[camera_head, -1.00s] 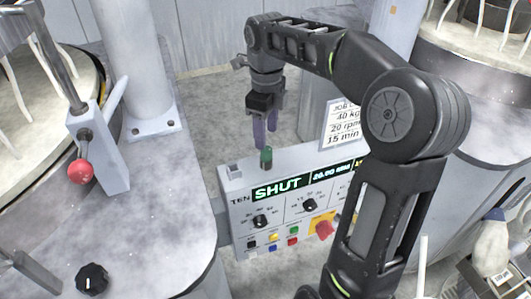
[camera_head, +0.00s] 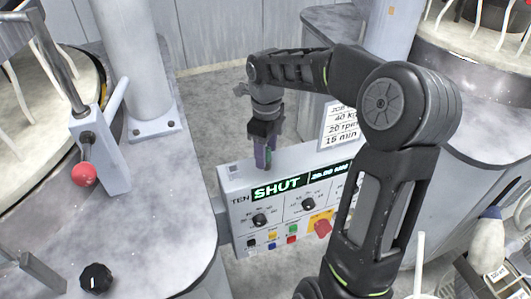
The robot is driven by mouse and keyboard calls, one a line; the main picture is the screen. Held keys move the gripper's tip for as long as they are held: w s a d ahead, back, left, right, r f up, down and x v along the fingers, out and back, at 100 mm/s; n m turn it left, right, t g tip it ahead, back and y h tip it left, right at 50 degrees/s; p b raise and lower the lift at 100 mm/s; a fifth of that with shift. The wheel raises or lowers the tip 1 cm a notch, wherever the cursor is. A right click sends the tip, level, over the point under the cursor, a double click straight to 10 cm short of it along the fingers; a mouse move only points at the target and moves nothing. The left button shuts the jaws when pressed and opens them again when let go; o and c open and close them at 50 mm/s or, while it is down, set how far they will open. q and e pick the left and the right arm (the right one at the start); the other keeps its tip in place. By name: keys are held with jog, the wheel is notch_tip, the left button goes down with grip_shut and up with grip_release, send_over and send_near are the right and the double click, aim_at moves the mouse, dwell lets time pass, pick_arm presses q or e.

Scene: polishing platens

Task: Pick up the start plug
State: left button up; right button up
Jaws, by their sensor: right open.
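The start plug (camera_head: 268,158) is a small green piece standing on top of the white control box, near its left end. My right gripper (camera_head: 265,160) points down over it, with its purple fingers apart on either side of the plug. The fingers partly hide the plug, and I cannot tell whether they touch it. The control box (camera_head: 237,186) has a display reading SHUT, with knobs and coloured buttons below. My left gripper is not in view.
A job card (camera_head: 340,124) stands behind the box. My right arm covers the box's right end. A red-knobbed lever (camera_head: 84,175) and a black knob (camera_head: 96,278) are on the left bench. A white bottle (camera_head: 487,245) is at lower right.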

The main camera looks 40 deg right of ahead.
jog(key=shift+c, duration=0.3)
grip_shut()
dwell(0.6)
